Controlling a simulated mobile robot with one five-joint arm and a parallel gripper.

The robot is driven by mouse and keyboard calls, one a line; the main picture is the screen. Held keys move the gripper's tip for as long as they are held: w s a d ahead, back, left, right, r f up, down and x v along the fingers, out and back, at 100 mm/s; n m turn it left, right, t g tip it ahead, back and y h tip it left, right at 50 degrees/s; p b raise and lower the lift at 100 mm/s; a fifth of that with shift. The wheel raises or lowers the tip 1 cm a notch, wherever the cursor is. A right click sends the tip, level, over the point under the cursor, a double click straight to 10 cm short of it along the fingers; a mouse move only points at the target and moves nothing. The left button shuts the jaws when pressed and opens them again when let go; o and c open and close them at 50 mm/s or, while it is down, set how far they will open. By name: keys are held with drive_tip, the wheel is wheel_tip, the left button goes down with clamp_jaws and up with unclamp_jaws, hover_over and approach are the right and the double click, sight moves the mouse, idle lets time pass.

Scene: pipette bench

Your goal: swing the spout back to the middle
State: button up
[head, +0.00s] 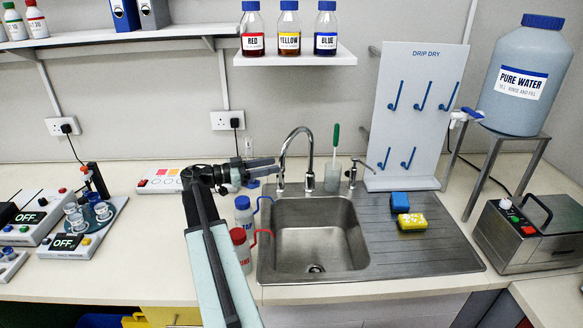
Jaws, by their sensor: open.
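The chrome tap stands at the back of the steel sink (362,240). Its tall curved spout (296,133) rises from the tap's upright column and arches over to the left, its end low by the sink's back left corner. My gripper (276,166) reaches in from the left at the height of the spout's down-turned end. The gripper is open, with its dark fingertips close to that end. I cannot tell whether they touch it or lie either side of it.
A blue-capped bottle (243,212) and a red-capped bottle (241,250) stand left of the sink, below my arm. A green-handled brush (334,160) stands right of the spout. A blue sponge (399,200) and a yellow sponge (412,221) lie on the drainer.

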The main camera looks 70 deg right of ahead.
drive_tip(key=x, duration=0.7)
drive_tip(key=shift+s+d, duration=0.2)
drive_tip(key=shift+s, duration=0.05)
clamp_jaws()
idle(1.0)
